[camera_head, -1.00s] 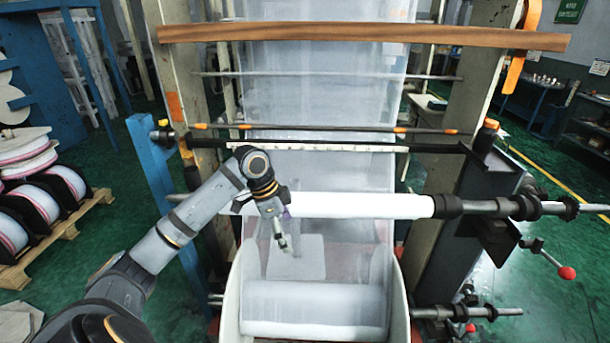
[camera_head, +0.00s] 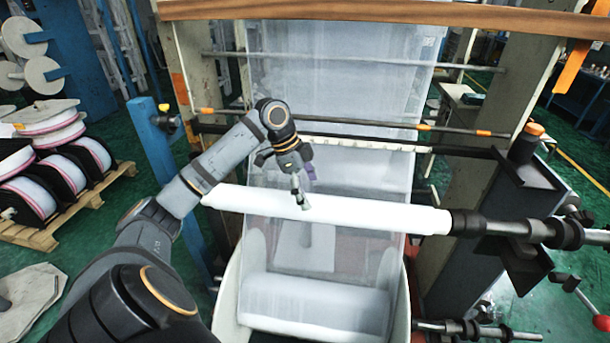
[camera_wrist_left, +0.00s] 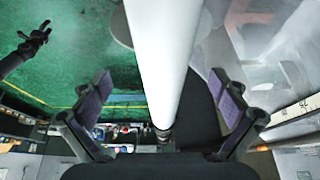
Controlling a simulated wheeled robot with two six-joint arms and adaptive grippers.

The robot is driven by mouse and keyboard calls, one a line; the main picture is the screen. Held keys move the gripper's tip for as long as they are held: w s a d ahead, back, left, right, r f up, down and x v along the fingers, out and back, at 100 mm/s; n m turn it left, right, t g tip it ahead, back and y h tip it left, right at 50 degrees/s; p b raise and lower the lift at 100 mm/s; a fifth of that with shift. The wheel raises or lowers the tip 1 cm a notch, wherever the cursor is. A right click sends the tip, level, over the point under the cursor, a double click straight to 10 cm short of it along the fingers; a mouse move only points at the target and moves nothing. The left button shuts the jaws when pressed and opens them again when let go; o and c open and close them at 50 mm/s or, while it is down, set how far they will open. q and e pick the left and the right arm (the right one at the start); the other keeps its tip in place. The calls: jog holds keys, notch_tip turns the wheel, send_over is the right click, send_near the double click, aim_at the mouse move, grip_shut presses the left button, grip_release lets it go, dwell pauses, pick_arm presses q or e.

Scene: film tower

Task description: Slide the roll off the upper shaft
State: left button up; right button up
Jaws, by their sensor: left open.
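The long white roll (camera_head: 380,213) lies level on the upper shaft (camera_head: 495,224), whose dark metal end sticks out at the right past a black collar (camera_head: 465,223). My left gripper (camera_head: 303,198) is at the left-middle part of the roll, in front of it in the head view. In the left wrist view the roll (camera_wrist_left: 165,50) runs lengthwise between the two spread purple-padded fingers, with gaps on both sides. The fingers do not close on it. A dark gripper-like part (camera_wrist_left: 25,50), seemingly my right gripper, shows small in the left wrist view.
A second, lower roll (camera_head: 315,305) sits in a white cradle under the film sheet (camera_head: 340,90). A wooden bar (camera_head: 350,12) crosses above. A blue post (camera_head: 157,160) stands at left, and a pallet with several reels (camera_head: 50,235) beyond.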

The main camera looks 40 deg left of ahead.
aim_at(316, 199)
pick_arm(q)
jog(key=x, duration=0.2)
jog(key=p+x, duration=0.1)
jog(key=x, duration=0.2)
jog(key=shift+w+a, duration=0.1)
jog(key=shift+w, duration=0.35)
jog(key=shift+f, duration=0.35)
jog(key=shift+s+f, duration=0.1)
jog(key=shift+f, duration=0.1)
jog(key=shift+d+f, duration=0.15)
jog(key=shift+d, duration=0.05)
jog(key=shift+c, duration=1.1)
jog(key=c, duration=1.7)
pick_arm(e)
jog(key=shift+t, duration=0.3)
jog(key=w+r, duration=0.2)
jog(key=w, duration=0.1)
jog(key=shift+w, duration=0.3)
